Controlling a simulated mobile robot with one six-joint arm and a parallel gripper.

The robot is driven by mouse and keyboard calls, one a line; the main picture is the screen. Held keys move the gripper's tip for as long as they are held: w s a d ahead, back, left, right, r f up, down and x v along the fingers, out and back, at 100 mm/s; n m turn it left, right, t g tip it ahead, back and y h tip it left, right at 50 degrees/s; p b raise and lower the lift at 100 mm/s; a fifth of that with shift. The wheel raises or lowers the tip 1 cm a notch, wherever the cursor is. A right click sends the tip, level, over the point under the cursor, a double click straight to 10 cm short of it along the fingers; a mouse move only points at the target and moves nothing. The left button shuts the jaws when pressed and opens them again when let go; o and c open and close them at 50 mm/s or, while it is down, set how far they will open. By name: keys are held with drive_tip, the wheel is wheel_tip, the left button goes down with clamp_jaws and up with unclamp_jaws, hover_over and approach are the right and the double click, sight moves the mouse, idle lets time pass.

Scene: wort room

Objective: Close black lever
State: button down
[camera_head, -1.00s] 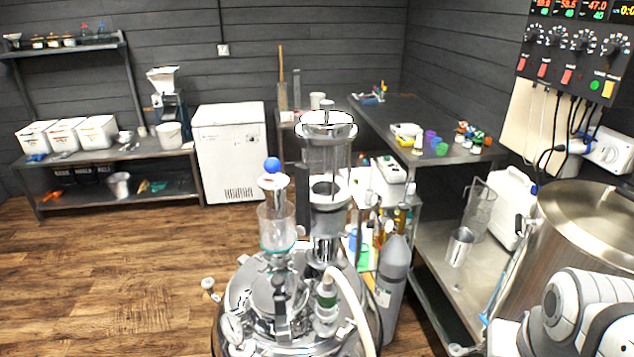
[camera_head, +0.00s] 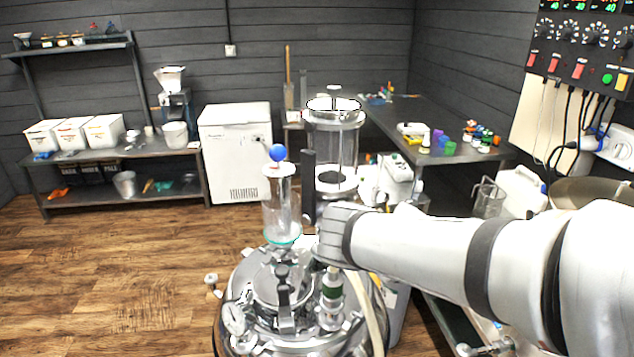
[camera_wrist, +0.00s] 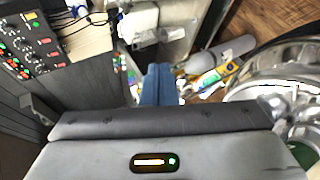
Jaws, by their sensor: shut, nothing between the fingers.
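A steel vessel (camera_head: 255,330) with a glass column assembly stands at the centre front. An upright black bar (camera_head: 308,188), perhaps the black lever, stands beside the tall glass column (camera_head: 345,155). A smaller dark handle (camera_head: 284,287) rises from the lid in front; I cannot tell for certain which is the lever. In the wrist view, my gripper (camera_wrist: 158,72) is shut and empty, its two blue-grey fingers together. The steel lid (camera_wrist: 285,85) is to their right, apart from them. In the head view my arm crosses from the right and hides part of the column's base; the fingers are hidden.
A grey gas cylinder (camera_wrist: 222,55) stands close to the vessel. A dark table (camera_head: 455,125) with small coloured items is behind my arm. A control panel (camera_head: 580,50) with hanging cables is at upper right. The floor (camera_head: 110,270) left of the vessel is clear.

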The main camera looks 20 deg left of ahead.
drive_tip(key=s+a+r+n+t+y+b, duration=0.1)
drive_tip(key=a+r+n+t+y, duration=0.15)
drive_tip(key=a, duration=0.65)
drive_tip(key=s+a+r+n+t+y, duration=0.1)
drive_tip(key=s+a+n+t+y, duration=0.15)
drive_tip(key=a, duration=0.55)
drive_tip(key=s+a+r+n+t+y+b, duration=0.1)
drive_tip(key=a+n+t+y, duration=0.15)
drive_tip(key=a, duration=0.65)
drive_tip(key=w+p, duration=0.3)
drive_tip(key=w, duration=0.7)
drive_tip(key=shift+a+r+t+h, duration=0.15)
drive_tip(key=shift+t+h, duration=0.2)
drive_tip(key=shift+s+b, duration=0.1)
drive_tip(key=shift+b, duration=0.35)
